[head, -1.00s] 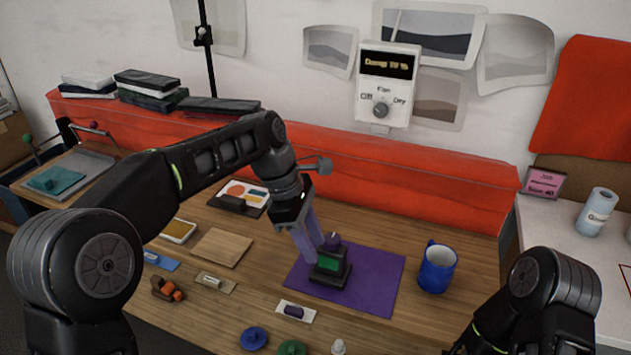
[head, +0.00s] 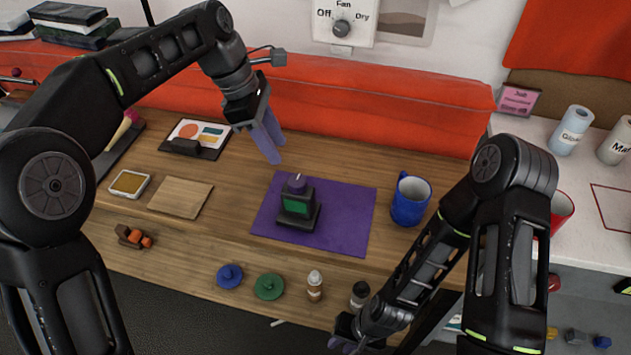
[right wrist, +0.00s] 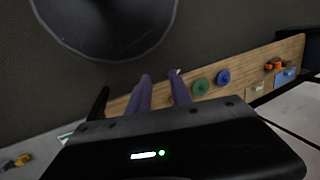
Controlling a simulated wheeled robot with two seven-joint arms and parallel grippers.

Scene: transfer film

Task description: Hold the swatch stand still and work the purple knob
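The swatch stand (head: 297,222) is a small black block with a green face. It stands upright on a purple mat (head: 345,220) in the head view. My right gripper (head: 345,342) is low at the bottom edge of the head view, in front of the table edge and far from the stand. The right wrist view shows its fingers (right wrist: 159,82) apart with nothing between them.
A blue mug (head: 410,202) stands right of the mat. A blue knob piece (head: 229,276), a green one (head: 269,286) and small bottles (head: 314,285) line the front edge. A wooden board (head: 181,197) lies left. A fan dial (head: 342,28) is on the wall.

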